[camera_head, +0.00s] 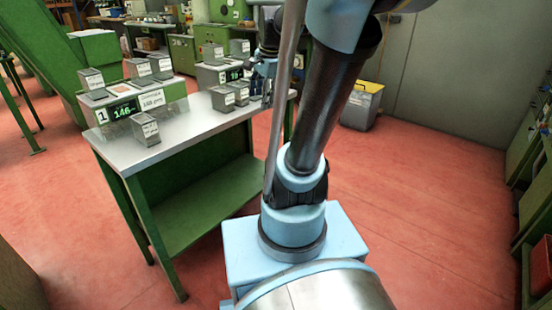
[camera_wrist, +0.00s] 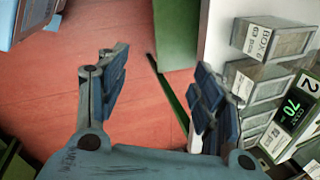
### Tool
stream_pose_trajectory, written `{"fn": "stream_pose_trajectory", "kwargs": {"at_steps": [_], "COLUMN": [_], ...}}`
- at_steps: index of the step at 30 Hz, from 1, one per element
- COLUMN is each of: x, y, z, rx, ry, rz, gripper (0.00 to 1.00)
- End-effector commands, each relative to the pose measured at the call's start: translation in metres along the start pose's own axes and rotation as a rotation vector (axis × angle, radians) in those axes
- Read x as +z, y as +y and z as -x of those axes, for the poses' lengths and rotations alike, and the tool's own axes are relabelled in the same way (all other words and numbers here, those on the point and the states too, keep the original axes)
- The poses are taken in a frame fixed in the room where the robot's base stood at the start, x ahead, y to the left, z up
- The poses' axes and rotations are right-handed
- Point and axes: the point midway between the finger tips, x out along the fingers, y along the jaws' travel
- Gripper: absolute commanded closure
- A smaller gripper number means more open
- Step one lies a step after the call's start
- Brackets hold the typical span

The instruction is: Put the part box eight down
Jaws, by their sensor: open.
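Several small grey part boxes with white labels stand on the steel-topped table and on the counting scales. In the head view, one box (camera_head: 145,129) stands alone near the table's left front, and a pair (camera_head: 222,98) stands at the right end. My gripper (camera_head: 262,78) is beside that pair, partly hidden by my arm. In the wrist view, my gripper (camera_wrist: 158,75) has its blue-padded fingers spread, with nothing between them. A box labelled BOX (camera_wrist: 273,41) lies right of the fingers, clear of them.
The steel table (camera_head: 185,137) has bare top between the lone box and the pair. A grey bin with a yellow lid (camera_head: 362,105) stands by the wall. Red floor lies open to the right.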

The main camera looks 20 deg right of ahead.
Motion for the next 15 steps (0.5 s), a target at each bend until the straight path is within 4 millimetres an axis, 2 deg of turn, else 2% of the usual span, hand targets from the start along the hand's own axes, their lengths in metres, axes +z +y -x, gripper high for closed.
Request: {"fn": "stream_pose_trajectory", "kwargs": {"at_steps": [1, 6, 12, 15], "x": [0.007, 0.025, 0.041, 0.046], "y": [0.019, 0.077, 0.142, 0.169], "z": [-0.005, -0.026, -0.057, -0.072], "rx": [0.008, 0.039, 0.082, 0.103], "ry": [0.006, 0.025, 0.035, 0.035], "rz": [0.092, 0.440, 0.842, 1.014], "gripper": [0.39, 0.39, 0.39, 0.39]}}
